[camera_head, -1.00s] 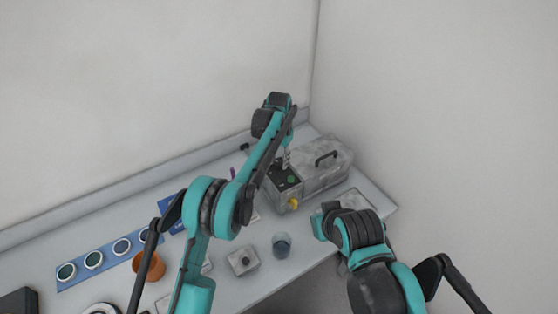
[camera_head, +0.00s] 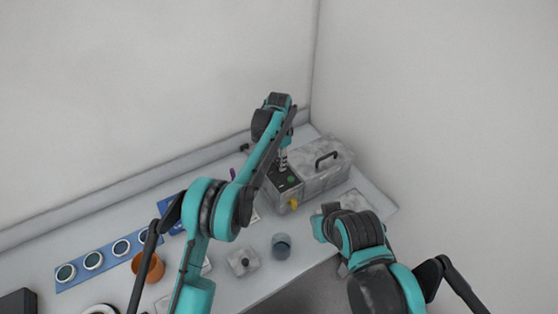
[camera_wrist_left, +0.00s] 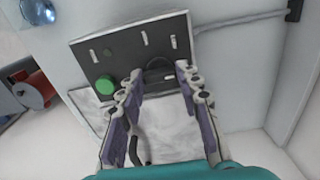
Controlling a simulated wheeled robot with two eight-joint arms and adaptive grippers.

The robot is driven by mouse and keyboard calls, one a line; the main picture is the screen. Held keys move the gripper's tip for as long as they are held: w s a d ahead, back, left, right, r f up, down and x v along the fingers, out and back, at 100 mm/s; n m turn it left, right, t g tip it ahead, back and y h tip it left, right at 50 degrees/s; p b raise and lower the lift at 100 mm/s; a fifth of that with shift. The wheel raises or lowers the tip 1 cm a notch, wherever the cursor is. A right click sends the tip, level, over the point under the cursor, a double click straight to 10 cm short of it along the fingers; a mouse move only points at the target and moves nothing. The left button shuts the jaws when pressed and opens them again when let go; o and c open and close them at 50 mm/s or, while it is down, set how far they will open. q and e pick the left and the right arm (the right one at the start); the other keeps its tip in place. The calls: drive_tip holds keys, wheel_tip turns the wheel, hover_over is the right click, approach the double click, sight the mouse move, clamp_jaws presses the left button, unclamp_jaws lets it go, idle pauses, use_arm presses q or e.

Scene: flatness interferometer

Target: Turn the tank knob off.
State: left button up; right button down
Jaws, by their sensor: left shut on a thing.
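The tank (camera_head: 318,165) is a grey box with a black carry handle and a dark control panel (camera_head: 281,182) at its left end. The panel (camera_wrist_left: 180,38) has a green button and white marks in the left wrist view. A dark round knob (camera_wrist_left: 158,72) on the panel sits between my left fingertips, partly hidden by them. My left gripper (camera_head: 283,163) points down at the panel, and its fingers (camera_wrist_left: 157,82) are shut on the knob. My right arm is at the lower right; its fingers cannot be seen.
A yellow part (camera_head: 294,203) sticks out at the tank's front. A blue-grey cup (camera_head: 281,245) and a small grey block (camera_head: 242,262) stand near the table's front edge. An orange cup (camera_head: 148,266) and a blue strip with several round discs (camera_head: 93,261) lie left. Walls close the back and right.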

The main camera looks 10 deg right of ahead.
use_arm(q)
drive_tip(key=o, duration=1.2)
drive_tip(key=shift+c, duration=0.2)
drive_tip(key=shift+r, duration=0.15)
wheel_tip(320, 180, up, 12)
